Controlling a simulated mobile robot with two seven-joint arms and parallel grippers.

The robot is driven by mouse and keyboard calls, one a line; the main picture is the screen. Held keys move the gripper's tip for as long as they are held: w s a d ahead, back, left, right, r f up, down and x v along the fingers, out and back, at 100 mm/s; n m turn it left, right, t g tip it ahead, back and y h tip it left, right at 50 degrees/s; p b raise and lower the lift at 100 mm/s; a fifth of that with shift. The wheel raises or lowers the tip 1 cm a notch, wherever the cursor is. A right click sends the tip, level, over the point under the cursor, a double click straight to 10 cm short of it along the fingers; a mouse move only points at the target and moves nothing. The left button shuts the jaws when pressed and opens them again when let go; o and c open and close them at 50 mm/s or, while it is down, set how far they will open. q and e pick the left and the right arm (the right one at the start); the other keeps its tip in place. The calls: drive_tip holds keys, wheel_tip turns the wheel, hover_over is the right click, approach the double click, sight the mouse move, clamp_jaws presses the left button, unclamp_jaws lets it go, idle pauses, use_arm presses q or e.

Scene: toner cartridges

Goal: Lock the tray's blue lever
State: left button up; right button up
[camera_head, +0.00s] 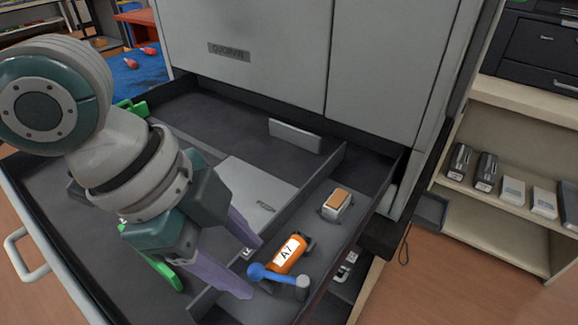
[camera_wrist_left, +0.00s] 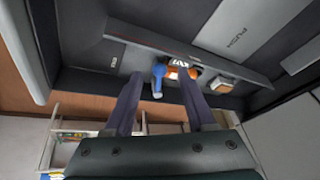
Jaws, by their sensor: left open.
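The blue lever (camera_head: 275,275) sits in the right compartment of the pulled-out tray (camera_head: 322,232). Its round knob points left and its other end meets a grey pivot. An orange cartridge labelled A7 (camera_head: 292,262) lies just behind the lever. My left gripper (camera_head: 253,270) is open, with its purple fingers either side of the knob in the picture; contact cannot be told. In the left wrist view the lever (camera_wrist_left: 158,80) shows between the spread fingers (camera_wrist_left: 160,78), with the orange cartridge (camera_wrist_left: 193,73) beyond it. My right gripper is out of view.
A small block with an orange-brown top (camera_head: 338,202) stands behind the cartridge. A low divider wall (camera_head: 322,172) borders the compartment on its left. A grey panel (camera_head: 255,190) and green handles (camera_head: 160,270) are in the left part. The grey machine front (camera_head: 260,75) rises behind; shelves (camera_head: 480,210) stand right.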

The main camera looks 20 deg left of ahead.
use_arm(q)
drive_tip(key=shift+w+d+f, duration=0.1)
drive_tip(key=shift+d+f, duration=0.15)
drive_tip(key=shift+f, duration=0.45)
clamp_jaws()
